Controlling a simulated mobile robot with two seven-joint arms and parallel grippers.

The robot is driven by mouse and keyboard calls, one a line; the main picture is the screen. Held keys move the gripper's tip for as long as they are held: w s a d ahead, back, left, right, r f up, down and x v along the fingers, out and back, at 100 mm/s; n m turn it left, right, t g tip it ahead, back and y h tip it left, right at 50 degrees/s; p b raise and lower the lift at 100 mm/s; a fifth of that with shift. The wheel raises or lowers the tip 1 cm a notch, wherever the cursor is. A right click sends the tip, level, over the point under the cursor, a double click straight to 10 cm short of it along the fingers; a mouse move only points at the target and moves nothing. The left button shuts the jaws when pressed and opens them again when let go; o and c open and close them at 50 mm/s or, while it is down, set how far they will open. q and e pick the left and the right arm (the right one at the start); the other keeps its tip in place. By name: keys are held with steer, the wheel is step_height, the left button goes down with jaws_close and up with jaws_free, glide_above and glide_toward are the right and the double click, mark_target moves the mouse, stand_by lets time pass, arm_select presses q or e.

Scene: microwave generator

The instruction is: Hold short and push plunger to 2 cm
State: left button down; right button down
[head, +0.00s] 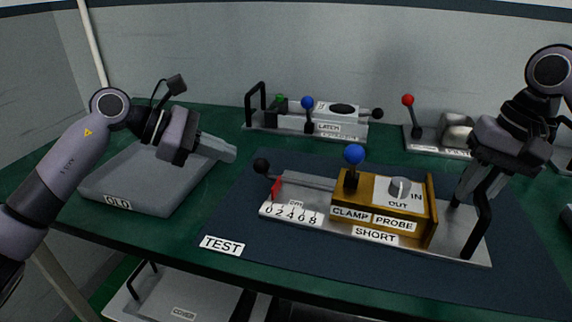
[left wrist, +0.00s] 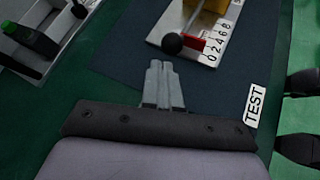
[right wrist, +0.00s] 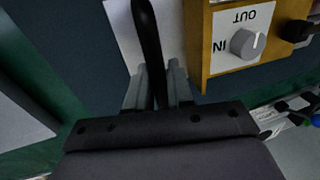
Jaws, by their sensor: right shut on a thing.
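The short (head: 372,237) is a plate with a brass block (head: 434,215) on the dark mat. Its plunger rod (head: 305,182) sticks out left and ends in a black ball (head: 261,166). A red pointer (head: 276,188) stands near the low end of the cm scale (head: 292,213); I cannot read the exact mark. A blue-knobbed clamp lever (head: 353,155) stands upright on the block. My right gripper (head: 468,190) is shut on the black handle (right wrist: 145,35) at the right end. My left gripper (head: 230,151) is shut and empty, up and left of the black ball (left wrist: 172,43).
A grey tray labelled OLD (head: 135,185) lies at left, below my left gripper. A latch fixture (head: 335,130) and a red-knobbed fixture (head: 408,101) stand behind. A TEST label (head: 221,245) marks the mat (head: 310,262), which is bare in front of the short.

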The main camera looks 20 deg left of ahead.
arm_select(q)
steer(key=shift+w+d+f, duration=0.35)
steer(key=shift+d+f, duration=0.35)
steer(key=shift+f, duration=0.1)
steer(key=shift+w+d+f, duration=0.35)
steer(key=shift+d+f, duration=0.3)
steer(key=shift+f, duration=0.1)
arm_select(e)
steer(key=shift+s+f, duration=0.1)
steer(key=shift+f, duration=0.15)
arm_select(q)
steer(key=shift+d+r, duration=0.1)
steer(key=shift+d, duration=0.05)
stand_by(0.6)
steer(key=shift+d, duration=0.65)
steer(key=shift+a+r, duration=1.3)
steer(key=shift+r, duration=0.2)
steer(key=v, duration=1.2)
steer(key=shift+r, duration=0.1)
